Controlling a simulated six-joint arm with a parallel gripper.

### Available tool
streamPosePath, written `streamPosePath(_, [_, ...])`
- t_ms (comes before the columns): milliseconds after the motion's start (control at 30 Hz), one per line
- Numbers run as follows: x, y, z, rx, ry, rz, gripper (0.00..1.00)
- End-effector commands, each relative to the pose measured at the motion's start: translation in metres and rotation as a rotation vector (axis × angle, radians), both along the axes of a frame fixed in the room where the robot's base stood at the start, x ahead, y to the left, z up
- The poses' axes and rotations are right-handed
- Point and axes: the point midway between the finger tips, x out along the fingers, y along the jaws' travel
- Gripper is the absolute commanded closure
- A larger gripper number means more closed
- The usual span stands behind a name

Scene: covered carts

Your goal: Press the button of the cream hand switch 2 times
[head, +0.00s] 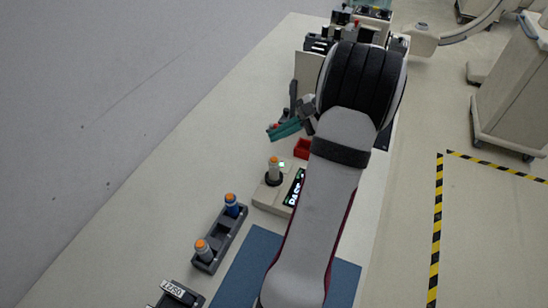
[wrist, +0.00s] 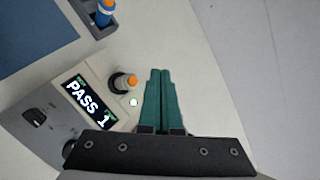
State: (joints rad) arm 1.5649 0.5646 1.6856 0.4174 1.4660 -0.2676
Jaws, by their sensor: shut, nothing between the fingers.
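A cream hand switch (head: 273,172) with an orange button on top stands upright in a dark ring on a cream box (head: 268,196). It also shows in the wrist view (wrist: 122,82), left of my fingertips. The box has a lit display (wrist: 88,102) reading "PASS 1" and a glowing green light (wrist: 133,102). My gripper (wrist: 160,72) has teal fingers, shut with nothing between them. In the head view my gripper (head: 283,130) is beyond the switch and apart from it. My arm hides part of the box in the head view.
A dark rack (head: 222,240) holds a blue hand switch (head: 232,205) and a paler one (head: 203,249), both orange-topped. A blue mat (head: 245,272), a labelled dark device (head: 178,292) and a red bin (head: 302,148) lie nearby. Equipment crowds the far end. The table's left side is clear.

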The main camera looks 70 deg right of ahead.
Motion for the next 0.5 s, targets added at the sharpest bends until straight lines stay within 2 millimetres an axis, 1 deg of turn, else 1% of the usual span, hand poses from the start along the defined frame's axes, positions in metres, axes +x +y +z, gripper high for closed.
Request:
streamPosePath(67, [0.000,-0.001,0.006,-0.004,0.000,0.001,1.00])
streamPosePath(233, [0.000,-0.001,0.036,-0.004,-0.001,0.000,1.00])
streamPosePath(300, [0.000,0.000,0.038,-0.002,0.000,0.000,1.00])
streamPosePath(500, [0.000,0.000,0.037,0.000,0.000,0.000,1.00])
